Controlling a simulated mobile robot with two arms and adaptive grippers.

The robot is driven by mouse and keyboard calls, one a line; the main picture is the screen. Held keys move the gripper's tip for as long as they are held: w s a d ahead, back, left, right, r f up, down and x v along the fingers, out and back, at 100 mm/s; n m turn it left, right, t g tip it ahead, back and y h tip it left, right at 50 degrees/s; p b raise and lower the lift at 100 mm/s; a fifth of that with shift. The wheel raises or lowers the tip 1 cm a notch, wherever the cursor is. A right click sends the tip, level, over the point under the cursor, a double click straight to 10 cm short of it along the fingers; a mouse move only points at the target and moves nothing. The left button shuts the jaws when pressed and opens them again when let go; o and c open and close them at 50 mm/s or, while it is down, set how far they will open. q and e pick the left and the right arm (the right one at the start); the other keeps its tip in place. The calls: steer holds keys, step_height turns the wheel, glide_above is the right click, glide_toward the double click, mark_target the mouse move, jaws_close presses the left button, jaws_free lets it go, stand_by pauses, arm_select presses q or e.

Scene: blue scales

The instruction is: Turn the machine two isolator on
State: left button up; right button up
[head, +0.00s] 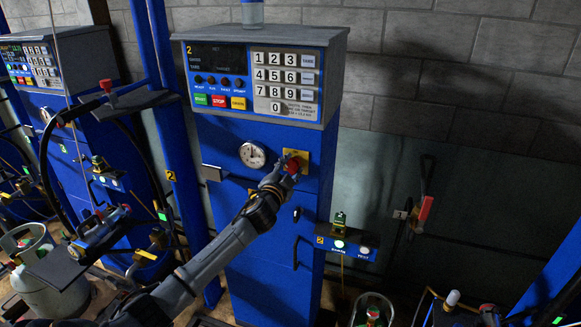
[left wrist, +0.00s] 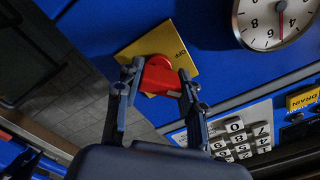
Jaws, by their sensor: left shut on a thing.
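The machine two isolator is a red rotary knob (head: 293,164) on a yellow square plate (head: 303,156), on the blue front of the machine marked 2. In the left wrist view, the red knob (left wrist: 160,76) sits on the yellow plate (left wrist: 183,43), where the word OFF is readable near one edge. My left gripper (head: 286,172) reaches up to the knob. Its fingers in the left wrist view (left wrist: 158,84) lie on both sides of the knob and are shut on it. The gripper partly hides the knob and plate in the head view. My right gripper is not in view.
A round gauge (head: 252,155) is just left of the plate. Above are the keypad (head: 286,82) and coloured buttons (head: 219,101). A small blue control box (head: 347,242) is at lower right. Another similar machine (head: 55,70) and a gas cylinder (head: 52,292) stand at left.

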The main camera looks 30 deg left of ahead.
arm_select(q)
steer(key=m, duration=0.5)
steer(key=shift+m+p, duration=0.3)
steer(key=shift+p, duration=0.05)
steer(key=shift+d+m, duration=0.1)
steer(key=shift+m, duration=1.4)
steer(key=o, duration=1.2)
steer(key=v, duration=1.2)
steer(key=shift+f, duration=0.1)
